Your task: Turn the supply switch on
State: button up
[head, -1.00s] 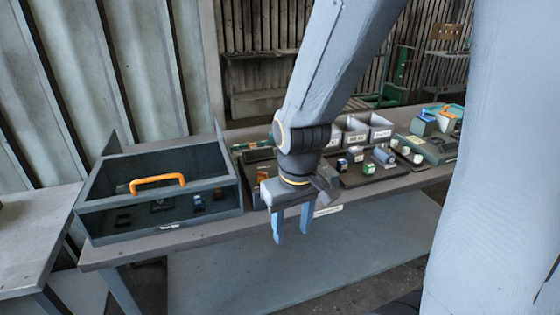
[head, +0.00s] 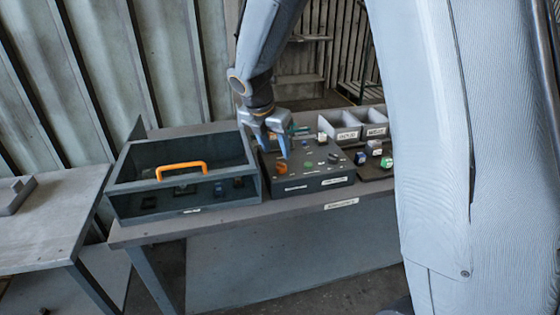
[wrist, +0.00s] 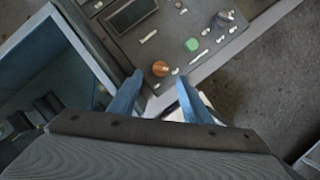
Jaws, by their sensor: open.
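A dark control panel (head: 325,182) sits on the bench, with an orange knob (head: 283,169), a green button (head: 309,164) and other small controls on top. The wrist view also shows the orange knob (wrist: 160,68), the green button (wrist: 192,45) and a grey knob (wrist: 223,19). I cannot read which control is labelled supply. My gripper (head: 274,153) is open and empty, pointing down over the panel's left part. In the wrist view, the orange knob appears just beyond and between the fingertips (wrist: 160,79); contact cannot be told.
A dark open-looking box (head: 130,205) with an orange handle (head: 181,168) stands close to the panel's left. Light bins (head: 345,134) stand behind right, and small coloured parts (head: 373,150) lie to the right. Another table (head: 45,225) is at far left.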

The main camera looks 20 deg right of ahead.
aim_at(281, 164)
jog(key=shift+p+x, duration=0.6)
jog(key=shift+x, duration=2.9)
jog(key=c, duration=1)
jog(key=shift+c, duration=0.2)
